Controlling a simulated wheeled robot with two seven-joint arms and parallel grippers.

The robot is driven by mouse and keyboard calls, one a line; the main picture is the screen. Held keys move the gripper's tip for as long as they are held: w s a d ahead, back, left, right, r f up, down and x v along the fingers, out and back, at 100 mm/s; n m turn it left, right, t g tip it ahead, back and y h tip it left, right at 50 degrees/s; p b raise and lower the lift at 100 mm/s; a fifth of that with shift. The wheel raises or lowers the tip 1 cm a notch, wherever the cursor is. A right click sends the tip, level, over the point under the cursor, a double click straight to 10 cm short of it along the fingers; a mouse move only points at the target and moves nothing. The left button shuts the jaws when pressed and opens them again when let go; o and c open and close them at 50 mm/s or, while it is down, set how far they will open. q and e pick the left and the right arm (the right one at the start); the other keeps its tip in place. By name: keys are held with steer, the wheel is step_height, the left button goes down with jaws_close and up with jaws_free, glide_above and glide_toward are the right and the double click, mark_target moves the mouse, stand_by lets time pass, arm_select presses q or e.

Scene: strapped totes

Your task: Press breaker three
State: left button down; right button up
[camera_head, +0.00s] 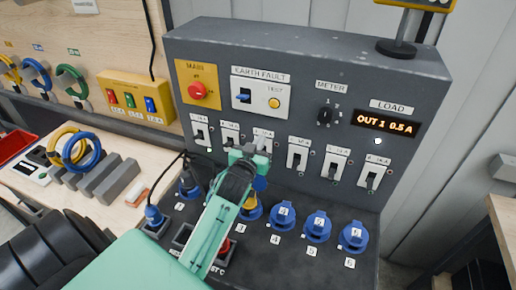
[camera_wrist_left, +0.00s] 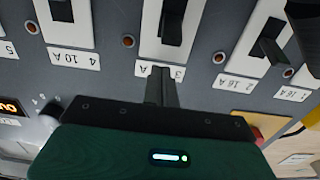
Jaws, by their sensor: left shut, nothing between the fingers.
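Breaker three (camera_wrist_left: 174,23) is a black lever on a white plate, seen upside down in the left wrist view; its label "3" is partly covered by my fingers. In the head view its plate (camera_head: 263,134) shows just above my left gripper (camera_head: 260,144), which hides the rest. My left gripper also shows in the left wrist view (camera_wrist_left: 162,72). Its fingers are shut and empty, with the tips over the label edge of the plate, apart from the lever in the picture. I cannot tell whether they touch the panel. My right gripper is not in view.
Breaker two (camera_wrist_left: 268,48) and breaker four (camera_wrist_left: 68,14) flank breaker three closely. Blue sockets (camera_head: 283,216) line the shelf below. A red main knob (camera_head: 198,90), meter dial (camera_head: 326,114) and lit load display (camera_head: 385,123) sit above. A black cable (camera_head: 165,182) hangs left of my arm.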

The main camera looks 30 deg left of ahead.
arm_select(q)
steer(key=f, duration=0.1)
steer(key=s+f, duration=0.1)
steer(key=f, duration=0.1)
steer(key=shift+s+d+p, duration=0.2)
steer(key=shift+s+p, duration=0.1)
steer(key=shift+p, duration=0.05)
steer(key=shift+w+f, duration=0.1)
steer(key=shift+f, duration=0.05)
